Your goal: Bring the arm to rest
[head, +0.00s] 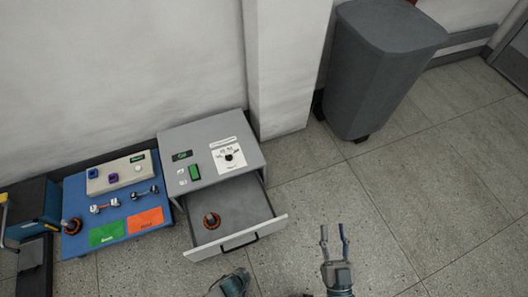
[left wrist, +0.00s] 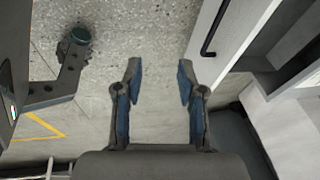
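My right gripper (head: 333,230) shows at the bottom of the head view, right of the open drawer. Its two fingers are apart with nothing between them, above bare floor. My left gripper shows only in part at the bottom edge of the head view (head: 234,284), just in front of the drawer. In the left wrist view my left gripper (left wrist: 160,70) has its fingers spread, with floor visible between them and nothing held.
A similar part (head: 71,226) sits on the blue board (head: 75,195). A grey bin (head: 375,75) stands behind. Floor at right is clear.

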